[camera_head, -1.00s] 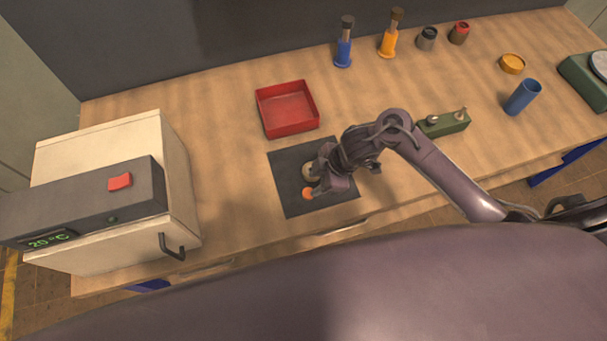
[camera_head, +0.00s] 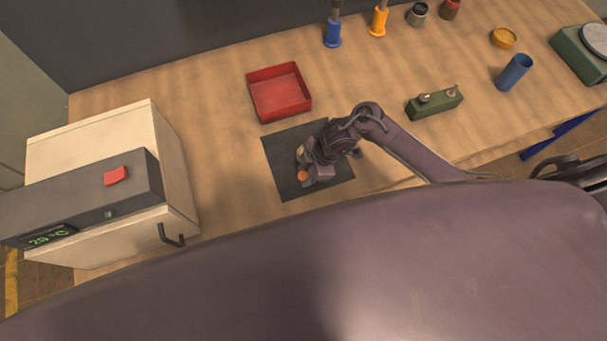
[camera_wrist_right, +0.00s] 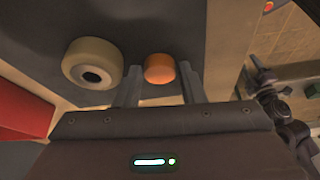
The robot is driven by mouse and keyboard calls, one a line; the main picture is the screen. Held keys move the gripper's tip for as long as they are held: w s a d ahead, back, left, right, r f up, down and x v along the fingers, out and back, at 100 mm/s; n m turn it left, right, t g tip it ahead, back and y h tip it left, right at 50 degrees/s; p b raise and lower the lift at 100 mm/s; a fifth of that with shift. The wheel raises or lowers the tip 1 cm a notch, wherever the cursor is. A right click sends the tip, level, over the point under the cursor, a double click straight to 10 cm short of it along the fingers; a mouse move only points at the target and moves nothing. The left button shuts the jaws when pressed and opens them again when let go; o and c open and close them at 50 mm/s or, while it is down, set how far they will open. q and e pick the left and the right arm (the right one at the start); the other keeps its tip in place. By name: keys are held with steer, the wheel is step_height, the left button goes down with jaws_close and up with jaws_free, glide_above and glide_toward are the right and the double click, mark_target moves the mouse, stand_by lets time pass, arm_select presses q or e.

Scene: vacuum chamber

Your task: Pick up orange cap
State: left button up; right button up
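The orange cap (camera_head: 303,176) lies on the dark mat (camera_head: 283,185) at its front part. My right gripper (camera_head: 308,182) is low over the mat at the cap. In the right wrist view the orange cap (camera_wrist_right: 159,68) shows between the tips of the two open fingers of my right gripper (camera_wrist_right: 160,82). I cannot tell whether either finger touches it. A beige round piece with a dark hole (camera_wrist_right: 93,64) stands beside the cap, outside the fingers. My left gripper does not show.
A red tray (camera_head: 279,93) stands behind the mat. A white oven-like box (camera_head: 100,190) is on the left. A green box (camera_head: 434,102) and a blue cup (camera_head: 514,72) are to the right. Bare wood lies between the mat and the white box.

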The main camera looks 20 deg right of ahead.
steer(key=c, duration=0.6)
